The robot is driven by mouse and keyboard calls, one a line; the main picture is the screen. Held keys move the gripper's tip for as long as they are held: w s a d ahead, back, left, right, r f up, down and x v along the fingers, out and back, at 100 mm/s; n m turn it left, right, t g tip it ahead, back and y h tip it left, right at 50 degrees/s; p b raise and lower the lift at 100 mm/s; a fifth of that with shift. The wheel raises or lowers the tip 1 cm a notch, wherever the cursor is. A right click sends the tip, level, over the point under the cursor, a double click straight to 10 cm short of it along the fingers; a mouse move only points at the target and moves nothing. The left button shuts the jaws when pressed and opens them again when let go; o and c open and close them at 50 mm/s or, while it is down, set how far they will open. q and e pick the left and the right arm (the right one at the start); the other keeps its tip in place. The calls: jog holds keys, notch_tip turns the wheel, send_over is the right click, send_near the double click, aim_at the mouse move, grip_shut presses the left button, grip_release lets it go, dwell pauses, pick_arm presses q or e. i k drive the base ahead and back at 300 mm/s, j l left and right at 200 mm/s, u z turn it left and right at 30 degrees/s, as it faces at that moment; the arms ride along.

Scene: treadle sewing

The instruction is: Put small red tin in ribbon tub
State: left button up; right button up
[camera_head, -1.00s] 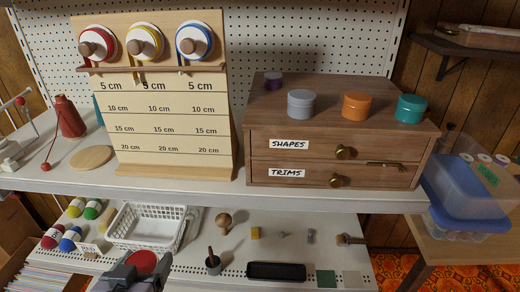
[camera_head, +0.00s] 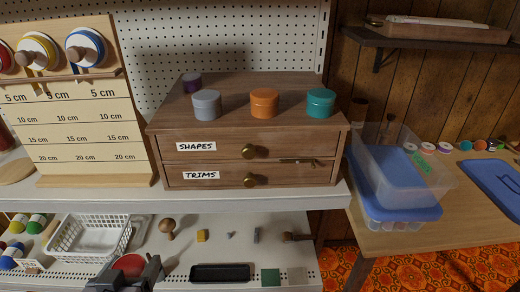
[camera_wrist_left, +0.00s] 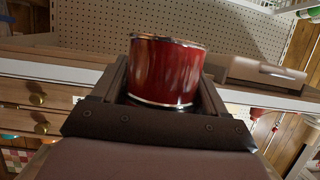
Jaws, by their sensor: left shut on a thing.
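The small red tin (camera_head: 129,264) is between the fingers of my left gripper (camera_head: 128,272), low in the head view. In the left wrist view the tin (camera_wrist_left: 166,72) stands up out of the jaws, red with silvery rims. My left gripper is shut on it, in front of the lower shelf and near the white basket. A clear plastic tub (camera_head: 412,178) with a green label stands at the right, on a blue lid over another clear box. The label is too small to read, so I cannot tell whether this is the ribbon tub. My right gripper is not in view.
A wooden drawer chest (camera_head: 245,133) with grey, orange and teal tins stands on the upper shelf. A white basket (camera_head: 92,238) and a black tray (camera_head: 219,273) are on the lower shelf. A wooden table (camera_head: 455,218) at the right holds spools and a blue lid (camera_head: 497,184).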

aim_at(378, 156)
jog(key=l+z, duration=0.1)
jog(key=l, duration=0.45)
jog(key=i+l, duration=0.1)
jog(key=l, duration=0.45)
jog(key=l+z, duration=0.15)
jog(key=l, duration=0.45)
jog(key=i+l, duration=0.1)
jog(key=l, duration=0.45)
jog(key=i+l+z, duration=0.15)
jog(key=l, duration=0.4)
jog(key=l+z, duration=0.1)
jog(key=l, duration=0.45)
jog(key=i, duration=0.05)
